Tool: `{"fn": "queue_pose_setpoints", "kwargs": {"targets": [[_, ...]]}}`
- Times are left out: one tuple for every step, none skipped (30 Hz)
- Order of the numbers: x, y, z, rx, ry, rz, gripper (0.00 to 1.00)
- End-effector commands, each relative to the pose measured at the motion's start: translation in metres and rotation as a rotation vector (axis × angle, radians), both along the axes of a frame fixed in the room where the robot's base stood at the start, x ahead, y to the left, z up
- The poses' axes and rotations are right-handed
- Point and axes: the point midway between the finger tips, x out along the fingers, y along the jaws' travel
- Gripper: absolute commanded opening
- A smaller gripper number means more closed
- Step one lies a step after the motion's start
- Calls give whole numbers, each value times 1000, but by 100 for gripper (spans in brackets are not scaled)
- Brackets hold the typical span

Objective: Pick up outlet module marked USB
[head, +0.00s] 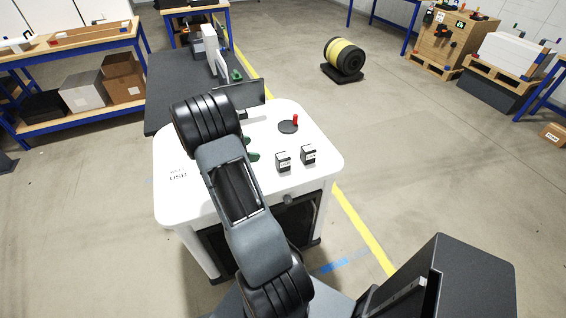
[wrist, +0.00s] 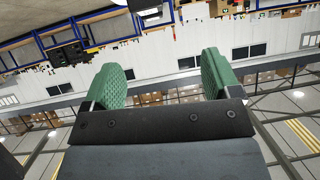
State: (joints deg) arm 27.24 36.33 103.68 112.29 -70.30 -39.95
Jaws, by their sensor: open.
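Two small black outlet modules with white faces stand on the white table (head: 310,130): one on the left (head: 283,164) and one on the right (head: 308,156). Their small print is too small to read, so I cannot tell which is marked USB. Printed lettering that seems to read USB (head: 178,175) is on the table top at the left. My gripper (wrist: 163,78) has green pads spread wide with nothing between them. In the head view its green pads (head: 252,156) show partly behind my arm, left of the modules. The wrist view shows walls and shelves, no module.
A black disc with a red upright piece (head: 295,120) is on the table behind the modules. A dark screen (head: 240,95) stands at the table's back edge, by a dark bench (head: 165,95). The table's right front is clear.

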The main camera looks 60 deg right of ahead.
Motion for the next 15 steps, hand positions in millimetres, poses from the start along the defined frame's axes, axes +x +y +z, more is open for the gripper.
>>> {"fn": "queue_pose_setpoints", "kwargs": {"targets": [[-8, -2, -6, 9, 22, -34, 83], [-11, -4, -9, 13, 31, -48, 83], [-17, -7, -12, 16, 40, -62, 83], [-21, -11, -15, 18, 45, -70, 83], [-24, -14, -18, 20, 47, -74, 83], [-29, -19, -22, 21, 49, -79, 83], [-32, -23, -25, 20, 49, -79, 83], [-34, -27, -27, 19, 48, -77, 83], [-38, -32, -31, 20, 48, -77, 83], [-41, -36, -33, 20, 49, -77, 83], [-43, -39, -35, 19, 49, -76, 83], [-46, -43, -38, 19, 46, -76, 83], [-48, -46, -40, 19, 46, -75, 83], [-50, -49, -42, 18, 46, -74, 83], [-52, -52, -44, 18, 46, -74, 83]]}}
